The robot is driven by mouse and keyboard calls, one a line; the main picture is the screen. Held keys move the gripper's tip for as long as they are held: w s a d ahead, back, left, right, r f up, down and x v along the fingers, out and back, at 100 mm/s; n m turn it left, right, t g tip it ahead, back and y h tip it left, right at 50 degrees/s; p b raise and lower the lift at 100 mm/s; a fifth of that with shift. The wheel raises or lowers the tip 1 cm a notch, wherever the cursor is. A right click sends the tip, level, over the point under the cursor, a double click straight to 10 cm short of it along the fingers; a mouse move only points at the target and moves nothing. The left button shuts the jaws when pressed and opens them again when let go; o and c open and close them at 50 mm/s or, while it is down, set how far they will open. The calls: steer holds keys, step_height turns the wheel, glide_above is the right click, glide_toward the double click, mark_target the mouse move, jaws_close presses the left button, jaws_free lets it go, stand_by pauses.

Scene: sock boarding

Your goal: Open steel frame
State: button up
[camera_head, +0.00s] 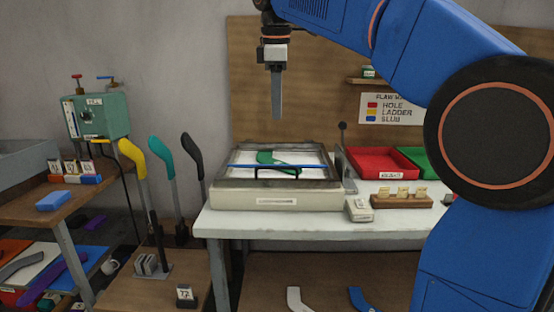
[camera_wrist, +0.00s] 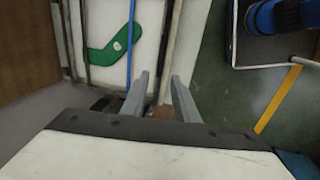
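The steel frame (camera_head: 322,184) is a dark rectangle lying flat on a cream base box (camera_head: 275,201) on the white table. A green sock shape (camera_head: 268,157) lies on the white surface within it. A thin blue bar (camera_head: 300,166) and a black handle (camera_head: 257,174) run along its front part. My gripper (camera_head: 276,118) points straight down above the frame, clear of it. In the wrist view its two fingers (camera_wrist: 162,82) are apart with nothing between them. That view also shows the green sock shape (camera_wrist: 112,48) and the blue bar (camera_wrist: 131,40).
Red (camera_head: 382,162) and green trays stand right of the frame, behind a wooden block with small tags (camera_head: 402,199). A grey upright plate (camera_head: 345,168) is close beside the frame. Yellow, teal and black sock forms (camera_head: 160,155) stand left of the table.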

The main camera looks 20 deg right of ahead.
glide_above(277, 180)
step_height(277, 180, down, 16)
steer(key=shift+f, duration=0.1)
stand_by(0.5)
jaws_close()
stand_by(1.2)
